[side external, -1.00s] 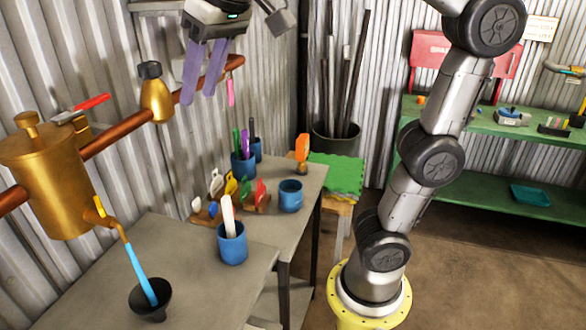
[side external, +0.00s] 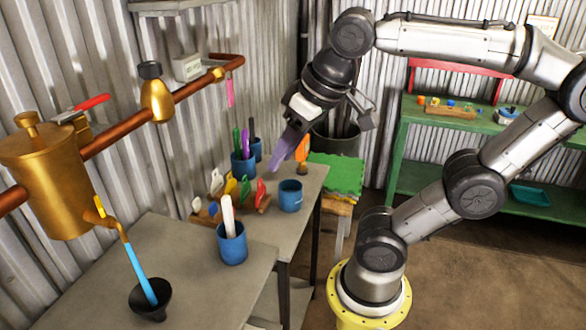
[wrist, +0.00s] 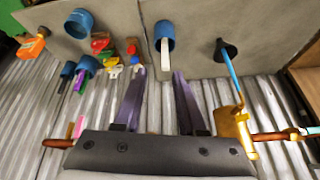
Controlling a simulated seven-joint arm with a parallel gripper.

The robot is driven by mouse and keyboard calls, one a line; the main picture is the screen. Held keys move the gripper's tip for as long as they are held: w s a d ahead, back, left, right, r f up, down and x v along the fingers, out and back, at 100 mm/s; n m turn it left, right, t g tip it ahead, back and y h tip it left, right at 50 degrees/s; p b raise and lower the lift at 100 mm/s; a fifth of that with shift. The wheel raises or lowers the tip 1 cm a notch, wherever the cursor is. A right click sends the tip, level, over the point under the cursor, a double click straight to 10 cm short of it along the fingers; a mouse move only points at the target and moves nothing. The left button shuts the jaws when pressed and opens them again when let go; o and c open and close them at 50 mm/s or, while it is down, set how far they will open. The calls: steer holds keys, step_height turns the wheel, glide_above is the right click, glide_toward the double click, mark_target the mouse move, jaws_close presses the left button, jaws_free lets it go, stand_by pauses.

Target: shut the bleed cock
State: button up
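A brass vessel (side external: 45,180) sits on the copper pipe at the left. A small cock with a yellow handle (side external: 100,206) is on its lower outlet, which I take for the bleed cock. A blue tube (side external: 139,273) runs from the outlet into a black funnel (side external: 150,299). A red lever (side external: 92,102) is on a separate fitting behind the vessel. My gripper (side external: 287,155) hangs over the far end of the bench, well right of the vessel. In the wrist view (wrist: 160,75) its purple fingers are apart and empty. The brass outlet (wrist: 236,124) shows there at right.
The bench holds blue cups (side external: 232,243) with sticks and a wooden rack of coloured tags (side external: 243,198). A green shelf unit (side external: 465,125) is at the back right.

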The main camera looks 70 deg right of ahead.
steer(key=shift+s+f+n, duration=0.15)
steer(key=shift+s+f, duration=0.25)
steer(key=shift+f, duration=0.45)
steer(key=shift+s+f+n, duration=0.15)
steer(key=shift+s+f, duration=0.2)
steer(key=shift+f, duration=0.5)
steer(key=shift+c, duration=0.2)
jaws_close()
steer(key=w+a+r+m+y, duration=0.2)
steer(key=w+a+r+y, duration=0.4)
steer(key=a, duration=0.3)
steer(key=m+y, duration=0.2)
steer(key=m, duration=0.1)
glide_toward(100, 206)
step_height(100, 206, down, 5)
steer(key=shift+w+a+f, duration=0.2)
steer(key=shift+w+a, duration=1.1)
steer(key=shift+a, duration=0.15)
